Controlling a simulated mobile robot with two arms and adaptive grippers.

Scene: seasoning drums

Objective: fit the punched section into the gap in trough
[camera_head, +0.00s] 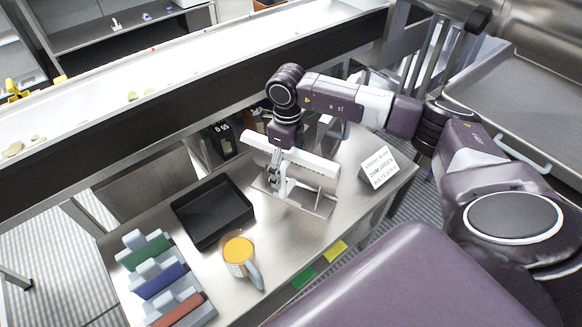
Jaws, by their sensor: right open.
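A pale trough-shaped piece (318,166) sits on a metal stand (316,204) on the steel table. I cannot make out its gap or any punched holes. My right gripper (278,188) points down at the near side of this piece, and its jaws are open. I cannot tell whether it touches the piece. The gripper and wrist hide part of the piece. A grey rack (197,299) at the table's near left holds green (146,252), blue (160,281) and red (178,311) parts. I cannot tell which thing is the punched section. My left gripper is out of view.
An empty-looking black tray (184,207) lies left of the stand. A mug with an orange top (238,250) stands nearer. A printed sign (379,167) stands at the right table edge. A long conveyor (210,70) runs behind. Bare tabletop (285,236) lies between mug and stand.

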